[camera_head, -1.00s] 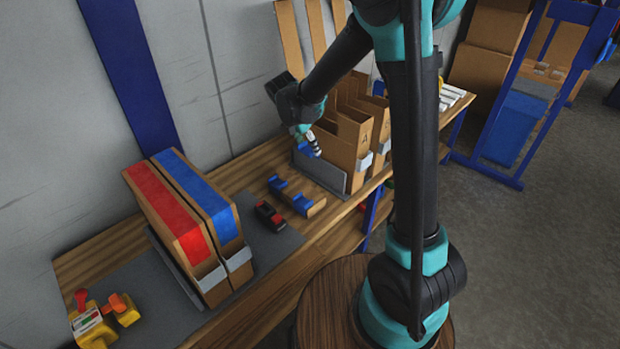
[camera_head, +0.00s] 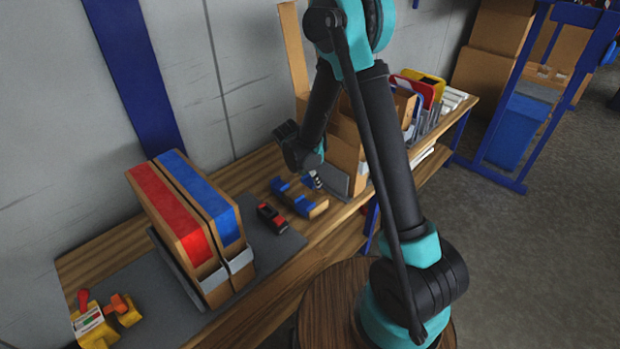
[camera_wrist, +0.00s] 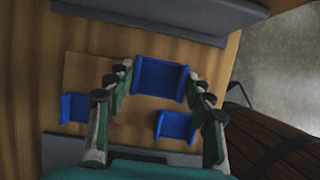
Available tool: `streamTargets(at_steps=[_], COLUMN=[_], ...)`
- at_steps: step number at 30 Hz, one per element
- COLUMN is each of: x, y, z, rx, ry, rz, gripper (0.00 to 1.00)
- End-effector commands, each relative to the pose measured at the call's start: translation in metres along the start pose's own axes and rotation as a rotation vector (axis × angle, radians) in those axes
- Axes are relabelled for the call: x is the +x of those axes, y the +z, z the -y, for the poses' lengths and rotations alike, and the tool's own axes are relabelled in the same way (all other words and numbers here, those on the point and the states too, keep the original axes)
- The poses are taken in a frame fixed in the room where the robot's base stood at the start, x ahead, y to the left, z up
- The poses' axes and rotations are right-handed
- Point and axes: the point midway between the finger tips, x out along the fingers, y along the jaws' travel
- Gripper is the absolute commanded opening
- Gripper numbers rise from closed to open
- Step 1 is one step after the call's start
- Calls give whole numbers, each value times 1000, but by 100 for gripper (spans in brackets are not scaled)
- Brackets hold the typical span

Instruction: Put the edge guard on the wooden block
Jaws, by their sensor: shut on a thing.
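My gripper (camera_wrist: 158,92) is shut on a blue channel-shaped edge guard (camera_wrist: 160,79), held between its fingertips. In the head view, my gripper (camera_head: 315,181) is low over the bench beside the wooden block (camera_head: 318,209); the held guard is mostly hidden there. In the wrist view, the block (camera_wrist: 88,72) lies beneath the gripper and held guard. Two other blue guards sit on the block, one at left (camera_wrist: 75,108) and one at right (camera_wrist: 175,125). I cannot tell whether the held guard touches the block.
A black-and-red item (camera_head: 271,217) lies on the grey mat near the block. Red and blue topped boxes (camera_head: 190,220) stand to the left. Cardboard holders (camera_head: 345,150) stand behind the gripper. A yellow tool (camera_head: 100,320) lies at the bench's near left.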

Motion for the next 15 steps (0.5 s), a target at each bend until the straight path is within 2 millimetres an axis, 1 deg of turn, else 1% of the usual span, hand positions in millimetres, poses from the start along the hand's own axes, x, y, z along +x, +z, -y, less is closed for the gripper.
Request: streamTargets(at_steps=[6,15], x=[0,7], y=[0,-3], z=[0,0], rx=[0,0], ry=[0,0], rz=[0,0], gripper=[24,24])
